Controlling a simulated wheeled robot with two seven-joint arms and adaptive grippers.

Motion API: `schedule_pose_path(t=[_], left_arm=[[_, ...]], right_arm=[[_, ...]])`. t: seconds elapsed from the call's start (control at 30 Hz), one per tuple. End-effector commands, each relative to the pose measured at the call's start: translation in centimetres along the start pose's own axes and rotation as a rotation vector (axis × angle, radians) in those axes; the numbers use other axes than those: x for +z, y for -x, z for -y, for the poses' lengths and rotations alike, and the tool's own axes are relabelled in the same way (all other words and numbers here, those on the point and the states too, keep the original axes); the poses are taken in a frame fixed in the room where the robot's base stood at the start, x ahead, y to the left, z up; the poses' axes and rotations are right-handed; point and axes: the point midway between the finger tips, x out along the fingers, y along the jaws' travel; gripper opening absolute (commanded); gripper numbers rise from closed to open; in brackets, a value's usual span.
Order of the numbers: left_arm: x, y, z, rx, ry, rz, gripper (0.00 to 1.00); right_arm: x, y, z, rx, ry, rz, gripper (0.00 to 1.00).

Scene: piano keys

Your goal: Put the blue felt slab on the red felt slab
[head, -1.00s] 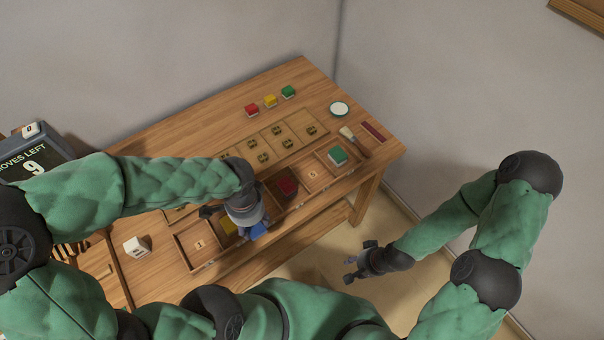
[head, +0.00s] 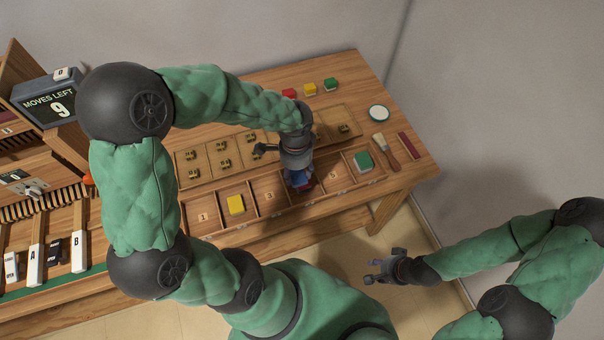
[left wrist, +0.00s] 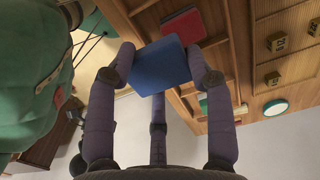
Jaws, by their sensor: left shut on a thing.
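My left gripper (head: 297,172) is shut on the blue felt slab (head: 294,181) and holds it over the row of trays, beside or above the red felt slab (head: 308,184). In the left wrist view the blue slab (left wrist: 160,66) sits between the two fingers, large and tilted. The red slab (left wrist: 184,25) shows behind its upper edge, lying in a wooden compartment. My gripper and the blue slab cover part of the red slab. I cannot tell whether the slabs touch. My right gripper (head: 378,273) looks open and empty, away from the table's front.
A yellow slab (head: 236,204) and a green slab (head: 364,160) lie in other compartments. Compartments numbered 1 (head: 203,217), 3 (head: 268,196) and 5 (head: 332,175) are empty. A brush (head: 386,150) and a round white dish (head: 377,113) are at the right. A counter reads 9 (head: 61,110).

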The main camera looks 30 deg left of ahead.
Motion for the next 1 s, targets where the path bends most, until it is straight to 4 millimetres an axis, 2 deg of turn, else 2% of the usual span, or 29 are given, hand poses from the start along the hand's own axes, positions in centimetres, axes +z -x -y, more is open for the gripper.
schedule_pose_path(t=[0.03,0.2,0.47,0.73,1.0], left_arm=[[-0.3,-1.4,0.4,0.005,-0.001,0.006,0.34],[-1.6,-3.7,1.9,0.004,0.0,0.004,0.34],[-2.3,-4.8,2.8,0.002,0.0,0.003,0.34],[-2.6,-8.2,3.2,0.003,0.0,0.004,0.34],[-2.7,-8.4,3.2,0.001,-0.001,0.002,0.34]], right_arm=[[0.0,-0.5,-0.2,0.0,0.0,0.0,0.4],[-0.1,-1.2,-0.4,0.0,0.0,0.0,0.4],[-0.1,-1.4,-0.5,0.0,0.0,0.0,0.4],[-0.1,-2.4,-0.9,0.0,0.0,0.0,0.4],[-0.1,-2.4,-0.8,0.0,0.0,0.0,0.4]])
